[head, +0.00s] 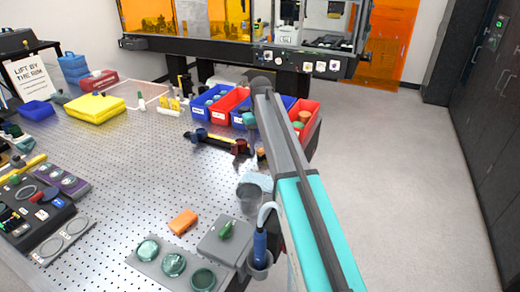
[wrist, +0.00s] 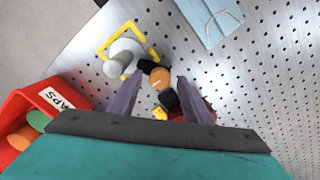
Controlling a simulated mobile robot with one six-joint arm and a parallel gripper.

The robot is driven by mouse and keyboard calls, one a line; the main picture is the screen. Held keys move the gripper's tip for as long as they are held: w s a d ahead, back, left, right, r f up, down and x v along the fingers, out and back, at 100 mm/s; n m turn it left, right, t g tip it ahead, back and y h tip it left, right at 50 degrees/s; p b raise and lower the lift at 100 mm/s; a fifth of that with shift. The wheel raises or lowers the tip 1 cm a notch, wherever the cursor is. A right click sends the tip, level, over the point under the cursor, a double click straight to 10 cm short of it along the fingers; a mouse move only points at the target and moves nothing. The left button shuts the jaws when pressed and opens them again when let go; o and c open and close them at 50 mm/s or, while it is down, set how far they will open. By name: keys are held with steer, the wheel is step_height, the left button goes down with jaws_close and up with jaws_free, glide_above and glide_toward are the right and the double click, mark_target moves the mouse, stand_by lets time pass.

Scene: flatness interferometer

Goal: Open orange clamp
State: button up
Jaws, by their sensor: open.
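An orange rounded part (wrist: 160,78) with black knobs shows between my fingertips in the wrist view, and I take it for the orange clamp. My gripper (wrist: 161,82) is open, with one finger on either side of it; I cannot tell whether they touch it. The clamp's lower part is hidden by my gripper body. In the head view my arm covers much of this spot. A dark rail (head: 218,142) with blue and red fittings lies just left of my arm there.
A red caps bin (wrist: 47,100) is close at left. A light blue folded item (wrist: 210,18) lies at the top.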

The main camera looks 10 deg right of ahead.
steer(key=shift+f, duration=0.1)
steer(key=c, duration=1.1)
steer(key=shift+o, duration=0.2)
